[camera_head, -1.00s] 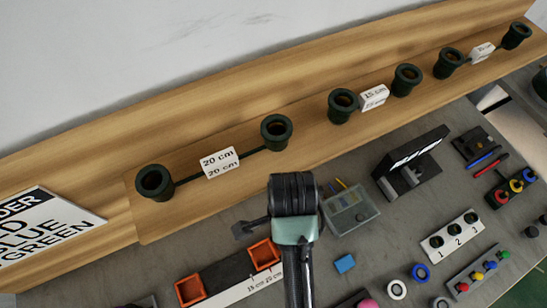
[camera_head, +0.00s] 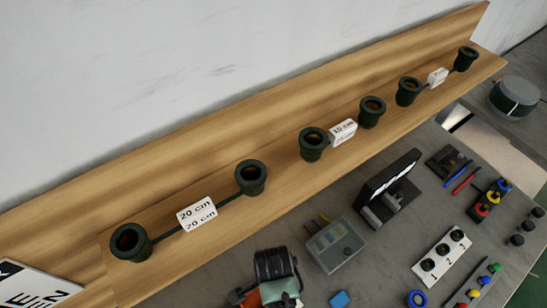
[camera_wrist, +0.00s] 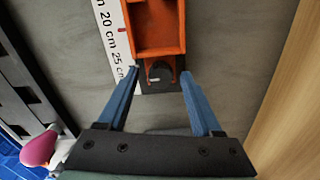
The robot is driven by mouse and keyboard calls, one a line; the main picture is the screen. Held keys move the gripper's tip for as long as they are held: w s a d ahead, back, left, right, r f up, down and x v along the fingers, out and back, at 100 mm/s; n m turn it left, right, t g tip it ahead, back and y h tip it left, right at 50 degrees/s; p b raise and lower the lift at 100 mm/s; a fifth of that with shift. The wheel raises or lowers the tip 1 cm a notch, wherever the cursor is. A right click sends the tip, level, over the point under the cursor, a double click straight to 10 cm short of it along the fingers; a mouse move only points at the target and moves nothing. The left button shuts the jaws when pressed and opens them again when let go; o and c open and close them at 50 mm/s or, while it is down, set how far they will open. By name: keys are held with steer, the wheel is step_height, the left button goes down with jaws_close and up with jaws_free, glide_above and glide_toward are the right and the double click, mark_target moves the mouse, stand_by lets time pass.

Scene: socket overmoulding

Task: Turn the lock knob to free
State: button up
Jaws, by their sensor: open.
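In the wrist view my gripper (camera_wrist: 158,75) is open and empty, its two blue fingers reaching toward the near end of an orange tray (camera_wrist: 158,48). Between the fingertips is a small dark round part with an orange arch around it (camera_wrist: 160,72), on a dark plate; it may be the lock knob, but its setting is too small to read. I cannot tell whether the fingers touch it. A scale with "20 cm" and "25 cm" (camera_wrist: 112,48) runs left of the tray. In the head view my wrist hides most of the orange fixture (camera_head: 271,291) and my fingers.
A pink mushroom-shaped knob (camera_wrist: 40,148) is at lower left in the wrist view. In the head view a wooden shelf (camera_head: 290,190) with several dark green cups runs behind the bench. A grey box (camera_head: 335,246) and a black stand (camera_head: 388,190) are right of my wrist.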

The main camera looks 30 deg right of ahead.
jaws_close()
stand_by(0.3)
steer(key=shift+r+n+p, duration=0.1)
steer(key=shift+n+p, duration=0.2)
steer(key=n+p, duration=0.2)
steer(key=n, duration=0.1)
steer(key=shift+r+n, duration=0.1)
steer(key=shift+n, duration=0.2)
steer(key=shift+w+n+p, duration=0.1)
steer(key=shift+n+p, duration=1.25)
steer(key=shift+n, duration=1.15)
steer(key=shift+f, duration=0.2)
jaws_free()
